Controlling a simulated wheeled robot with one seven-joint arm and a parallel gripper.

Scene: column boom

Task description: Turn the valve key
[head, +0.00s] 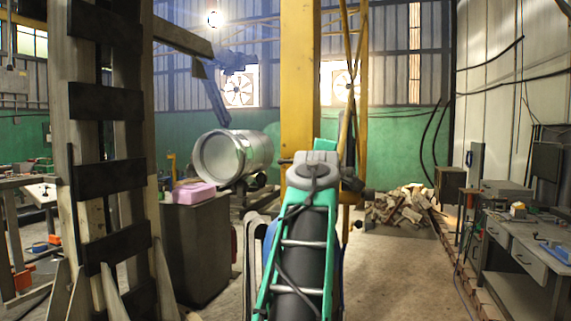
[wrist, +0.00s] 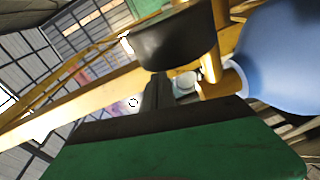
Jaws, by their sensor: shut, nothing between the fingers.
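I cannot make out the valve key for certain in either view. In the wrist view, a smooth blue rounded body (wrist: 285,50) fills the right side, and its narrow neck faces a yellow-brown fitting (wrist: 212,82). A small pale round part (wrist: 185,83) sits just left of the fitting. My gripper (wrist: 156,85) shows as dark fingers, shut and empty, close to the left of these parts; contact cannot be told. A black rounded part (wrist: 172,38) is above the fingers. In the head view, my gripper cannot be picked out clearly.
A yellow column (head: 299,70) stands behind the centre. A large metal pipe section (head: 237,155) lies behind a dark cabinet (head: 197,245) with a pink block (head: 194,193) on top. A wood pile (head: 400,205) and a workbench (head: 535,240) are at right. Floor between is mostly clear.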

